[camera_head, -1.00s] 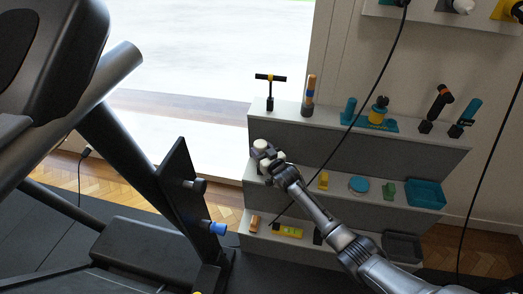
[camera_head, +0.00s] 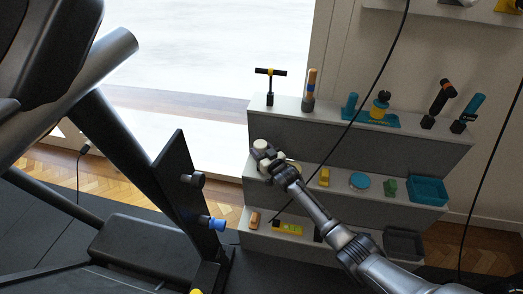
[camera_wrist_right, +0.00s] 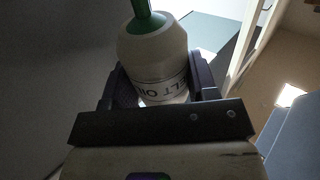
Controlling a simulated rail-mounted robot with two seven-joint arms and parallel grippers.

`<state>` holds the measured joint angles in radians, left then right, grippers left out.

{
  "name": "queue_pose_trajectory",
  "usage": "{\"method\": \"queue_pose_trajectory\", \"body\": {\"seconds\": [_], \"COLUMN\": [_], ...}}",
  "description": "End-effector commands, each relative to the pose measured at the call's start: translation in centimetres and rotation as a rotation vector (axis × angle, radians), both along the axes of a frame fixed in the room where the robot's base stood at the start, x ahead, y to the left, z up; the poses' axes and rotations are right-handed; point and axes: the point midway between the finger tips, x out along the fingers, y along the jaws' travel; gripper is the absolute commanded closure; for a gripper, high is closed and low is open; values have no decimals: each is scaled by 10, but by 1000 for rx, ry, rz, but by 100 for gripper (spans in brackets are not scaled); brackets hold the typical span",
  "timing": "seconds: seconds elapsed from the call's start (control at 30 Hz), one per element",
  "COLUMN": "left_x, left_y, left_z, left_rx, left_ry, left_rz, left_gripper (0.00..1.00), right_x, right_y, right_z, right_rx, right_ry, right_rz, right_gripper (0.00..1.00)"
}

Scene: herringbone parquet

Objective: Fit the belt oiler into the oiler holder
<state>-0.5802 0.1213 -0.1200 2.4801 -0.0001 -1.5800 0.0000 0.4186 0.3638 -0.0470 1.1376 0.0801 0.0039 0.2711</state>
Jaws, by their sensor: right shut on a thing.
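The belt oiler (camera_wrist_right: 155,55) is a cream bottle with a green spout and dark lettering, seen in the right wrist view. My right gripper (camera_wrist_right: 165,88) is shut on its lettered body, one dark finger on each side. The spout runs out of the top of that picture. In the head view my right gripper (camera_head: 266,160) is at the left end of the middle shelf, where the oiler's green spout cannot be made out. A teal holder base (camera_head: 372,120) is on the top shelf; I cannot tell whether it is the oiler holder. My left gripper is not in view.
The grey stepped shelf (camera_head: 300,135) carries several tools, a teal tray (camera_head: 428,190) and a yellow level (camera_head: 287,228). A treadmill (camera_head: 115,150) stands close at the left.

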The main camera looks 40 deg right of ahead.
Motion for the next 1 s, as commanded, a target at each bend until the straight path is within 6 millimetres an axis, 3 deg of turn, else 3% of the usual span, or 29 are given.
{"method": "queue_pose_trajectory", "body": {"seconds": [0.83, 0.87, 1.0], "left_x": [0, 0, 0], "left_y": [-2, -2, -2], "left_z": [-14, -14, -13], "left_rx": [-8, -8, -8], "left_ry": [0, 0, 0], "left_rz": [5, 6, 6], "left_gripper": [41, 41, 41], "right_x": [0, 0, 0], "right_y": [0, 0, 0], "right_z": [-20, -19, -19], "right_rx": [0, 0, 0], "right_ry": [-1, -1, -1], "right_rz": [0, 0, 0], "right_gripper": [74, 45, 32]}}
